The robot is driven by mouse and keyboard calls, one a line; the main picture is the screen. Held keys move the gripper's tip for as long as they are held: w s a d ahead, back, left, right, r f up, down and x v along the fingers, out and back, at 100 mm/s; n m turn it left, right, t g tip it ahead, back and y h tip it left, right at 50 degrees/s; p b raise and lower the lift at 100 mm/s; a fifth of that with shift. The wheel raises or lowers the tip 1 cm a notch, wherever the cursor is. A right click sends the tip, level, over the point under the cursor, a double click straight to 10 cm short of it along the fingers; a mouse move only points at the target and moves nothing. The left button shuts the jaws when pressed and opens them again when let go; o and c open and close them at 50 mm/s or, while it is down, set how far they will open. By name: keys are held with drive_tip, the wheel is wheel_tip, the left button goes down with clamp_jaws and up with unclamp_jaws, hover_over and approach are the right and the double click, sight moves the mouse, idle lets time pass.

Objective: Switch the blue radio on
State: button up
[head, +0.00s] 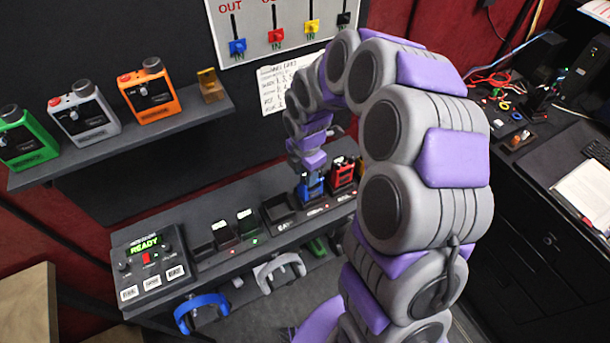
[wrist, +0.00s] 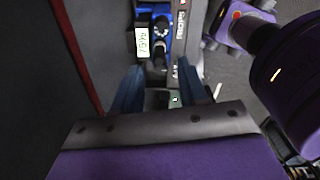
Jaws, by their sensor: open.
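The blue radio (head: 311,188) stands in a dock on the bench in the head view, partly hidden by my gripper. In the wrist view the blue radio (wrist: 148,18) is at the top centre, with dark knobs (wrist: 160,24) and a small pale lit screen (wrist: 143,41). My gripper (head: 311,166) is just above the blue radio in the head view. In the wrist view my gripper (wrist: 157,72) is open, its two bluish fingers apart with nothing gripped between them. I cannot tell whether a fingertip touches the radio.
A red radio (head: 343,172) stands right beside the blue one. A shelf (head: 120,150) holds green, white and orange radios. Headphones (head: 202,308) hang below the bench.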

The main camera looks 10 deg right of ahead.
drive_tip(key=shift+f, duration=0.65)
drive_tip(key=shift+c, duration=0.3)
clamp_jaws()
